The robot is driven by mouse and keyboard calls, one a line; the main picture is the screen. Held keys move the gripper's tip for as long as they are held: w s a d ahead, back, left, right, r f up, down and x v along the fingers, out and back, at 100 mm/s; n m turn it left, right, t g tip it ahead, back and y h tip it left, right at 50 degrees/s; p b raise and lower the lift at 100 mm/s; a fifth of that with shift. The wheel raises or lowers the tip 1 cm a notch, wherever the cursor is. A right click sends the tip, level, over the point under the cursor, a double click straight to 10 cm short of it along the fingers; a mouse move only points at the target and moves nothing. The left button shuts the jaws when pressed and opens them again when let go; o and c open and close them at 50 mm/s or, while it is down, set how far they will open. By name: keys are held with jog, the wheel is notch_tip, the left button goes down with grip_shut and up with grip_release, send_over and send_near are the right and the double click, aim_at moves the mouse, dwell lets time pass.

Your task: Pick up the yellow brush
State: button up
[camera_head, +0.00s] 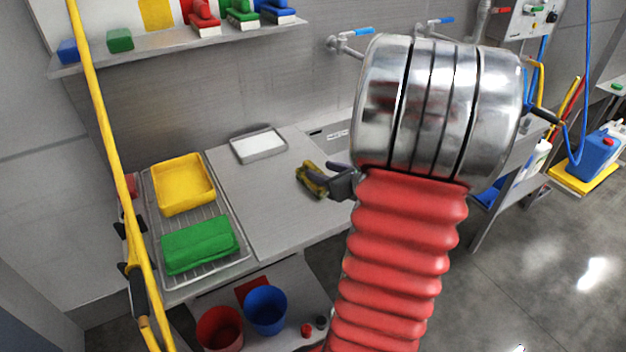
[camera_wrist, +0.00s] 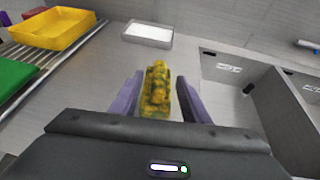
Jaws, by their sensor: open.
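The yellow brush (camera_wrist: 157,92), mottled with dark green, lies on the steel counter. In the wrist view it sits between the two purple-grey fingers of my gripper (camera_wrist: 155,98), with a small gap to the right finger and a narrow one to the left. In the head view the brush (camera_head: 311,180) shows just left of my gripper (camera_head: 338,178), whose fingers partly cover it. My gripper is open. My arm hides the counter right of it.
A white tray (camera_head: 258,146) lies behind the brush. A sink basin (camera_wrist: 285,115) lies right. Red (camera_head: 219,330) and blue (camera_head: 265,311) buckets stand below.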

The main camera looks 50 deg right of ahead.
aim_at(319, 171)
jog(key=shift+f+x, duration=0.15)
jog(key=shift+x, duration=1.15)
jog(key=shift+f+x, duration=0.1)
jog(key=shift+x, duration=1.15)
jog(key=shift+c, duration=0.7)
grip_shut()
